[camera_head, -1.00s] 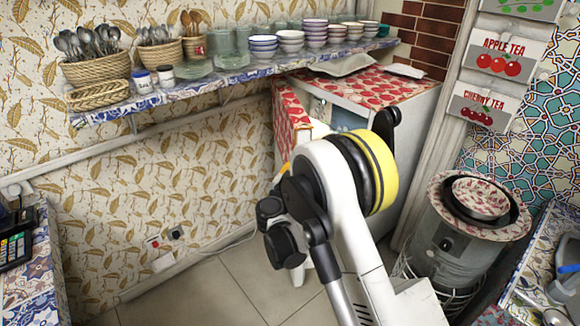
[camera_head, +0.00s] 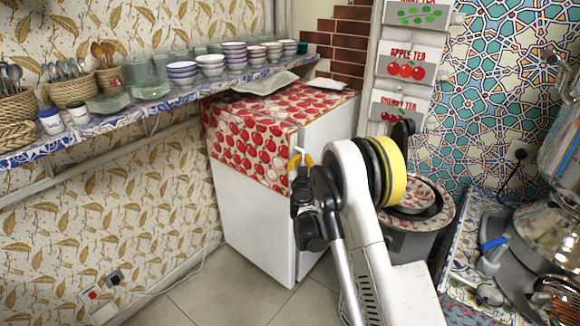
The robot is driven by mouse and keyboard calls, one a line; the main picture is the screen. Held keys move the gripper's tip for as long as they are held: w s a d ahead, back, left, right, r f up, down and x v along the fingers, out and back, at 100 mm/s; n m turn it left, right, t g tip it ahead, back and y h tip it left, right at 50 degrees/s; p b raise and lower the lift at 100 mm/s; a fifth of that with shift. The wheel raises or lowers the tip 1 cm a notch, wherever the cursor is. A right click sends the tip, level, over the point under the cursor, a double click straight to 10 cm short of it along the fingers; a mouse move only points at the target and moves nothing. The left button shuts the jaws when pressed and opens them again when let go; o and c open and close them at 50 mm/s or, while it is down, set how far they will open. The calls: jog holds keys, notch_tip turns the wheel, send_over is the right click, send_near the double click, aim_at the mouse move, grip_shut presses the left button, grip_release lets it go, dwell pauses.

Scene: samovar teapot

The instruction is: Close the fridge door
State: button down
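The white fridge (camera_head: 258,222) stands against the wall at the centre, with a red fruit pattern on its top. My gripper (camera_head: 301,160) has yellow fingertips near the door's right edge, at the height of the pattern's lower end. I cannot tell whether it touches the door or how far its fingers are apart.
A shelf (camera_head: 150,106) with bowls, glasses and baskets runs along the left wall. A round metal container (camera_head: 408,242) stands right of my arm. A patterned counter (camera_head: 458,238) with a large metal vessel (camera_head: 552,232) is at the right. The tiled floor (camera_head: 215,292) at the front left is clear.

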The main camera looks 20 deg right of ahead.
jog(key=shift+w+d, duration=0.4)
jog(key=shift+d, duration=0.3)
jog(key=shift+w+d, duration=0.4)
jog(key=shift+d, duration=0.25)
jog(key=shift+d, duration=0.15)
jog(key=c, duration=1.7)
grip_release()
jog(key=shift+c, duration=0.2)
jog(key=shift+o, duration=1.3)
jog(key=shift+d, duration=0.3)
jog(key=v, duration=1.2)
jog(key=shift+a, duration=0.3)
